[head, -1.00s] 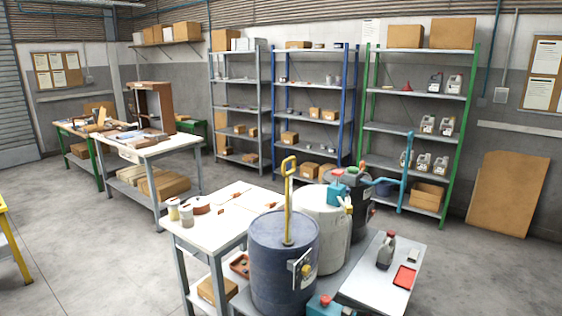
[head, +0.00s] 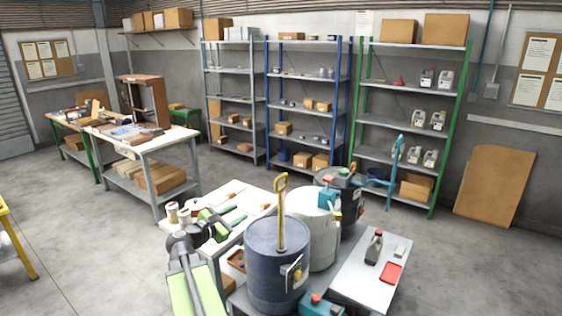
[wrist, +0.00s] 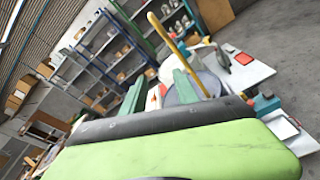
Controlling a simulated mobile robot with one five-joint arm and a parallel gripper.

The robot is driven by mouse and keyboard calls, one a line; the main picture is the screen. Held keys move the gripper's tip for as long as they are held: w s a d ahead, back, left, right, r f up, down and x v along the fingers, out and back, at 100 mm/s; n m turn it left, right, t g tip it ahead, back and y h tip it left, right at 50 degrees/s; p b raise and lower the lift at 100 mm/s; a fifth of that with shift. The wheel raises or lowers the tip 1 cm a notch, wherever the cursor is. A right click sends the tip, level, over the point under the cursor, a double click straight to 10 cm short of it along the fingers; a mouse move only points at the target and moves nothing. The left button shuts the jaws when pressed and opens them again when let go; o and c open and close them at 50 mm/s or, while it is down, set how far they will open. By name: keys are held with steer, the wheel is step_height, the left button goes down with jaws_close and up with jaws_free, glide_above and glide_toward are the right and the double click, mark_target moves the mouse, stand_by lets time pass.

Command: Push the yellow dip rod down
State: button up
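The yellow dip rod (head: 281,215) stands upright out of the top of a dark blue drum (head: 276,268), with its loop handle well above the lid. In the wrist view the rod (wrist: 180,52) slants past the fingers, on their right. My gripper (head: 240,212) is to the left of the rod, over the white worktop, with its fingers pointing toward the rod. In the wrist view its two green fingers (wrist: 158,88) are spread apart with nothing held between them. The gripper is apart from the rod.
A cream drum (head: 318,240) and a dark drum (head: 350,210) stand behind the blue one. A white worktop (head: 240,200) holds pots and tools. A side table (head: 352,285) carries a dark bottle (head: 374,247) and a red tray (head: 389,273). Open floor lies at left.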

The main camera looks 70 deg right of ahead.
mark_target(281, 177)
steer(key=s+d+r+n+g+h, duration=0.1)
steer(key=s+d+r+n+h, duration=0.1)
steer(key=s+d+r+n, duration=0.3)
steer(key=s+d+m, duration=0.1)
steer(key=d, duration=0.4)
steer(key=s+d, duration=0.1)
steer(key=d, duration=0.4)
steer(key=s+d+m, duration=0.1)
steer(key=d, duration=0.4)
steer(key=shift+s+d+r+m+p, duration=0.3)
steer(key=shift+s, duration=0.05)
jaws_close()
stand_by(0.3)
